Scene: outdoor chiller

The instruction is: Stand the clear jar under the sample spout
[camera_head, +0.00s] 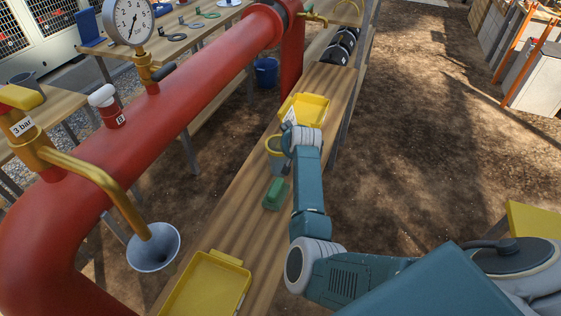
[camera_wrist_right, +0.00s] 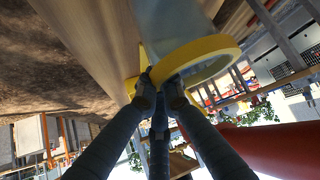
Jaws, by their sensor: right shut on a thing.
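The clear jar (camera_head: 278,168) has a yellow rim and is at the wooden plank, partly hidden by my right gripper (camera_head: 287,143). In the right wrist view the jar (camera_wrist_right: 185,22) fills the top middle, and my right gripper (camera_wrist_right: 160,88) is shut on its yellow rim. I cannot tell whether the jar touches the plank. A small brass tap (camera_head: 312,17) is on the far end of the red pipe. Which one is the sample spout is unclear. My left gripper is not in view.
A yellow tray (camera_head: 205,285) is at the near end, another yellow tray (camera_head: 306,107) beyond the jar. The red pipe (camera_head: 180,95) runs along the left. Open ground lies right.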

